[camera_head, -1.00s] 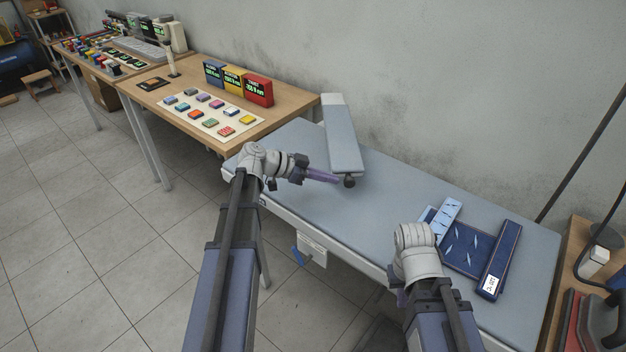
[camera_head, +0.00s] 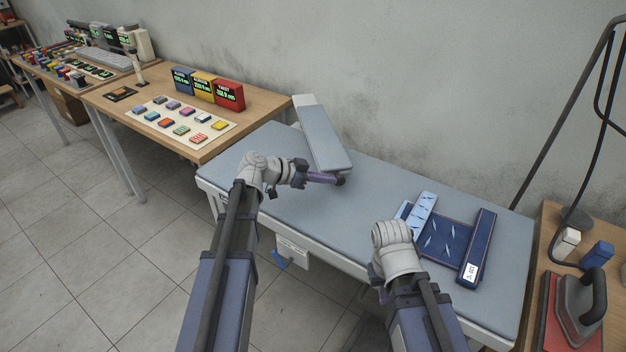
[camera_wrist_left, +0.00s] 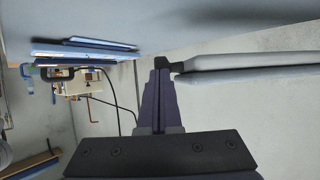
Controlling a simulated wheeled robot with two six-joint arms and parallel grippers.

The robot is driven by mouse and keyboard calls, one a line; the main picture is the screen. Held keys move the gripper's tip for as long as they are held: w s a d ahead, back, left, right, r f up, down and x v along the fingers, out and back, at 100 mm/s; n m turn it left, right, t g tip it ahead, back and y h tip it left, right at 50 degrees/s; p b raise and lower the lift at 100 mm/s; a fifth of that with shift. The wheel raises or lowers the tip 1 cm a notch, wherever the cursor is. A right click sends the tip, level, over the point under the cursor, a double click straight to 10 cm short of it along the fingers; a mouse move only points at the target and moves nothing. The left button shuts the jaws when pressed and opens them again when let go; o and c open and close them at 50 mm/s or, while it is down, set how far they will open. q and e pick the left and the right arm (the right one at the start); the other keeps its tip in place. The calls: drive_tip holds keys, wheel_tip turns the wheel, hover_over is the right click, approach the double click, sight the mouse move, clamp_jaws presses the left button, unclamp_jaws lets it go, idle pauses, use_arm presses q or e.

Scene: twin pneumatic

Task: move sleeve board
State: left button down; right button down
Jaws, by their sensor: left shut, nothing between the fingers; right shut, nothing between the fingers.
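The sleeve board (camera_head: 321,139) is a narrow, pale grey padded board with a white far end, lying on the grey ironing table (camera_head: 245,180) near the wall. A dark knob (camera_head: 340,181) shows at its near end. My left gripper (camera_head: 338,180) is shut and empty, its tips right at the knob; touching or apart I cannot tell. In the left wrist view, the closed fingers (camera_wrist_left: 160,70) point at the dark knob, and the sleeve board (camera_wrist_left: 250,62) extends right. My right gripper (camera_head: 376,278) is shut and empty by the table's front edge, mostly hidden by its wrist.
An iron (camera_head: 580,305) stands on a wooden side table at the right. A wooden desk (camera_head: 110,100) with coloured buttons and three display boxes adjoins at the left. The table's middle is clear.

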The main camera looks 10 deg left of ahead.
use_arm(q)
drive_tip(key=w+d+n+t+y, duration=0.2)
drive_tip(key=w+d+n, duration=0.1)
drive_tip(key=w+d, duration=2.1)
drive_tip(key=shift+w+d+n+t+y, duration=0.15)
drive_tip(key=shift+d+n+t+y, duration=0.2)
drive_tip(key=shift+d, duration=0.85)
